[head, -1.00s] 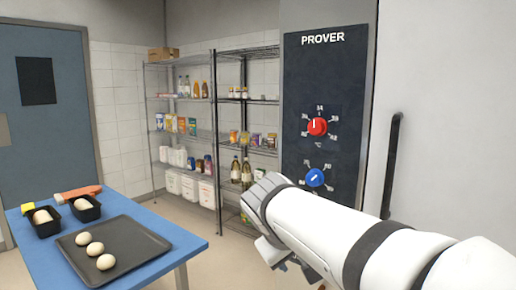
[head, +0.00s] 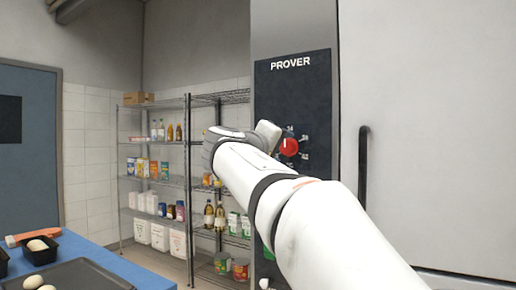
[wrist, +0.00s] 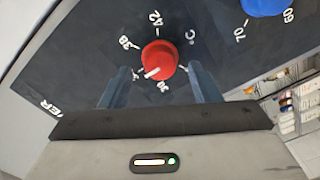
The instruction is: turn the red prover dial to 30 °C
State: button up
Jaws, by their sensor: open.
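The red prover dial (head: 289,147) is on the dark panel under the word PROVER, just right of my gripper (head: 268,135) in the head view. In the wrist view, the red dial (wrist: 163,55) lies between the two fingertips of my open gripper (wrist: 160,68), with a finger on each side. I cannot tell whether they touch it. The dial's white pointer line points to the lower left there, near the number that reads like 34. The 38 and 42 marks are clear; the lower marks are small or partly hidden.
A blue dial (wrist: 265,5) is on the same panel, at the top right of the wrist view. A dark vertical handle (head: 364,165) is on the door right of the panel. Shelves (head: 150,180) stand behind, and a blue table (head: 115,268) is at lower left.

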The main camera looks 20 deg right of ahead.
jog(key=shift+x, duration=0.95)
jog(key=shift+c, duration=0.4)
jog(key=c, duration=0.9)
